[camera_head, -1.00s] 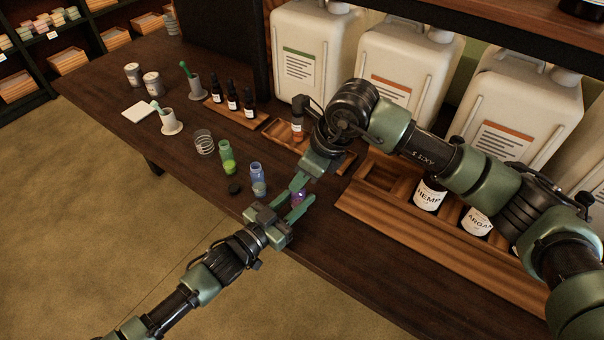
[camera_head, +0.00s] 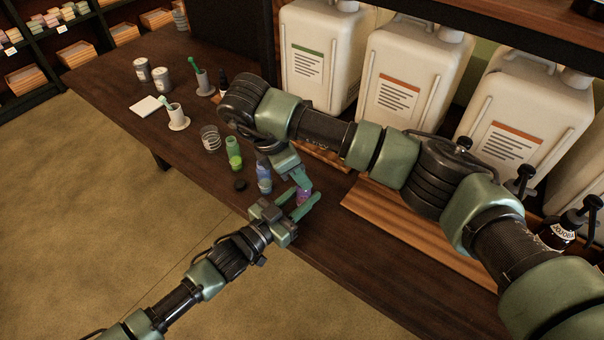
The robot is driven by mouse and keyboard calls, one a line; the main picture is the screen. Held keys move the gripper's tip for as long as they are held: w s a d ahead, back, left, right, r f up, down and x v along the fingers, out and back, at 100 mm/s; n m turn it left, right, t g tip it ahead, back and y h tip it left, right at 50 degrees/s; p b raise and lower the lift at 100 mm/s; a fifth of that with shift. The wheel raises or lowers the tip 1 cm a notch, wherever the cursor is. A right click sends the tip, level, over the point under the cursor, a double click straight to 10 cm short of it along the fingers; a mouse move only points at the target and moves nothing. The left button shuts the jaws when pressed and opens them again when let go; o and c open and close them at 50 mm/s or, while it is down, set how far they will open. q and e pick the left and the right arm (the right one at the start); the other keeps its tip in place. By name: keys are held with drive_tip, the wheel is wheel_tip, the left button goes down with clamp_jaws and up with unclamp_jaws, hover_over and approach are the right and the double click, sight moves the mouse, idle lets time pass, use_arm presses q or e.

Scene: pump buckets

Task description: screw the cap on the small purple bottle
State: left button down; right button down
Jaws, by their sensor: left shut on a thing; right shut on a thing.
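The small purple bottle (camera_head: 303,198) stands near the table's front edge, partly hidden by gripper fingers. My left gripper (camera_head: 301,203) reaches in from the left and is shut on the bottle, a finger on each side. My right gripper (camera_head: 302,182) comes down from above and points at the bottle's top. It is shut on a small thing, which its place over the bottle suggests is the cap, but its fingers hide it. Whether the cap touches the neck cannot be seen. A dark round cap (camera_head: 240,185) lies on the table to the left.
A blue bottle (camera_head: 264,176) and a green bottle (camera_head: 234,153) stand close left of the grippers. A glass jar (camera_head: 210,139) and mortars stand farther left. A wooden rack (camera_head: 413,228) and large white canisters (camera_head: 402,82) are behind. The table's front-right part is clear.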

drive_tip(key=m, duration=0.2)
drive_tip(key=m+g, duration=0.2)
drive_tip(key=m, duration=0.1)
drive_tip(key=shift+w+m, duration=0.25)
drive_tip(key=shift+m, duration=0.05)
drive_tip(key=m+g, duration=0.1)
drive_tip(key=m, duration=0.3)
drive_tip(key=shift+w+g, duration=0.15)
drive_tip(key=shift+g, duration=0.25)
drive_tip(key=c, duration=1.2)
unclamp_jaws()
drive_tip(key=shift+o, duration=0.2)
drive_tip(key=shift+r, duration=2.25)
drive_tip(key=shift+c, duration=0.2)
